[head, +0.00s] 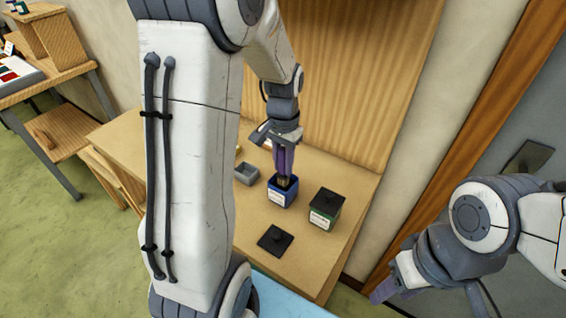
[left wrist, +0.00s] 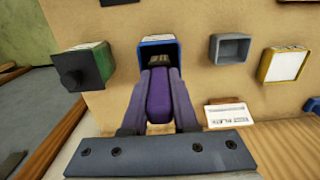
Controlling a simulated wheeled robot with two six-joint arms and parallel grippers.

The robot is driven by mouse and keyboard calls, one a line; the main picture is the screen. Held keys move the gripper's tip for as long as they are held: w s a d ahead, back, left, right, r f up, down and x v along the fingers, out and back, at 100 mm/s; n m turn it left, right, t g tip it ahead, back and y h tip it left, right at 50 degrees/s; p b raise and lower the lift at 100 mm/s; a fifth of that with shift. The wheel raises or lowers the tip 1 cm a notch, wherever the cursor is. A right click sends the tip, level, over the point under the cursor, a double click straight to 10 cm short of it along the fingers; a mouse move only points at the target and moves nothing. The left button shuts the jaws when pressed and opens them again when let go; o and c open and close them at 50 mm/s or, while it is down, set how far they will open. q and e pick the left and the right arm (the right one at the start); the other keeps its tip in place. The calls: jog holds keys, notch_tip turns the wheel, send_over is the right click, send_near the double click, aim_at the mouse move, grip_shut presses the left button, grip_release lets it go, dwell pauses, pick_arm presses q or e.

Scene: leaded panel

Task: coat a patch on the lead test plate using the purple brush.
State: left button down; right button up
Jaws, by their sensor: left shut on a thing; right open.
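My left gripper (head: 284,160) is shut on the purple brush (left wrist: 160,97) and points down at the table. The brush's dark lower end is at the mouth of the open blue pot (head: 281,196); how deep it reaches is unclear. The blue pot also shows in the left wrist view (left wrist: 158,46). My right gripper (head: 383,290) is open and empty, low at the right, away from the table. I cannot pick out the lead test plate for certain; my left arm covers much of the table in the head view.
A green pot (head: 325,210) with a black lid stands beside the blue pot. A loose black lid (head: 275,240) lies in front. A small grey tray (head: 246,174), a yellow-edged piece with a white face (left wrist: 284,65) and a white label card (left wrist: 228,116) are nearby.

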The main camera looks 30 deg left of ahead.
aim_at(283, 148)
pick_arm(q)
jog(key=shift+f, duration=0.35)
jog(key=shift+f, duration=0.1)
dwell(1.2)
notch_tip(283, 148, up, 7)
jog(key=p, duration=0.6)
jog(key=shift+p, duration=0.35)
dwell(0.6)
